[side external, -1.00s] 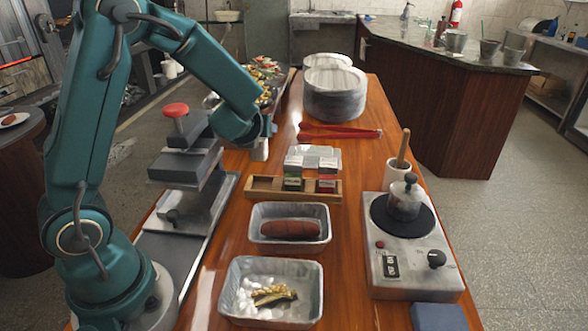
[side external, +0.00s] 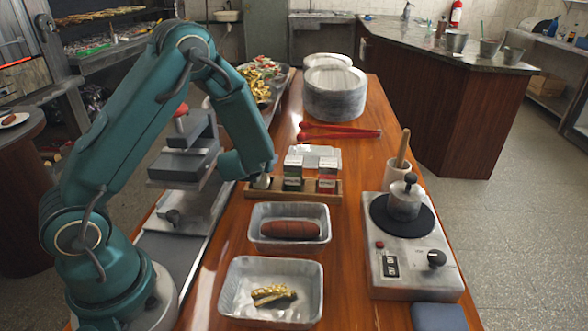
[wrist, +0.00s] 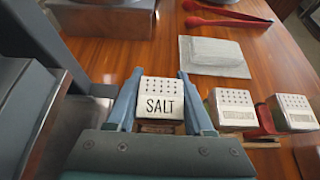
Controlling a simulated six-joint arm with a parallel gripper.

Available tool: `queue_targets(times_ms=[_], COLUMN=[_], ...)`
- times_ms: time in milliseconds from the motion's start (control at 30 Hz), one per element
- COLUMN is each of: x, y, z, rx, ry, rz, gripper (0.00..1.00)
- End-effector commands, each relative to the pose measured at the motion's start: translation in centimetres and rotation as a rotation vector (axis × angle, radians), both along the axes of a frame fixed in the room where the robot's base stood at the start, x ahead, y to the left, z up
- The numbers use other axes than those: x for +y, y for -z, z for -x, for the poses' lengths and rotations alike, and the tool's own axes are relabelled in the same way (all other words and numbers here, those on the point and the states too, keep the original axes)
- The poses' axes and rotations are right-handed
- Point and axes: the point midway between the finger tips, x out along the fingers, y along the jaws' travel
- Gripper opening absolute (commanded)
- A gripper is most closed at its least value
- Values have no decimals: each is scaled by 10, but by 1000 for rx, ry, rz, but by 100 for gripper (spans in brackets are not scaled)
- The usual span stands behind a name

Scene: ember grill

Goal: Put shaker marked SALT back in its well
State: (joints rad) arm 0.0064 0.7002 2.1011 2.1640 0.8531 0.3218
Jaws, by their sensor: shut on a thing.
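The SALT shaker (wrist: 161,104) stands between the fingers of my gripper (wrist: 160,112) in the wrist view, its label and holed top facing the camera. My gripper is shut on it. In the side view my gripper (side external: 262,182) is low at the left end of the wooden rack (side external: 312,198). My gripper mostly hides the shaker and the left well there, so I cannot tell whether the shaker's base is inside the well. A green shaker (side external: 293,174) and a red shaker (side external: 327,174) stand in the rack to the right, upright.
A metal tray with a sausage (side external: 290,229) and another tray with food (side external: 273,296) lie in front of the rack. A burner (side external: 417,262) stands at right. A grey press (side external: 188,160) stands left.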

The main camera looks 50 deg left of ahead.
Motion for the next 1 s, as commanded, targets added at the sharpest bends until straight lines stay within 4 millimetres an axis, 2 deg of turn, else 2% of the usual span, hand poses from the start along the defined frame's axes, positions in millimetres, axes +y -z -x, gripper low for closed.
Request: queue_targets(times_ms=[733,767,833,867,1000], x=[0,0,0,0,0], y=[0,0,0,0,0], z=[0,0,0,0,0], rx=[-1,-1,-1,-1,-1], ry=[0,0,0,0,0], rz=[0,0,0,0,-1], gripper=[12,56,83,87,87])
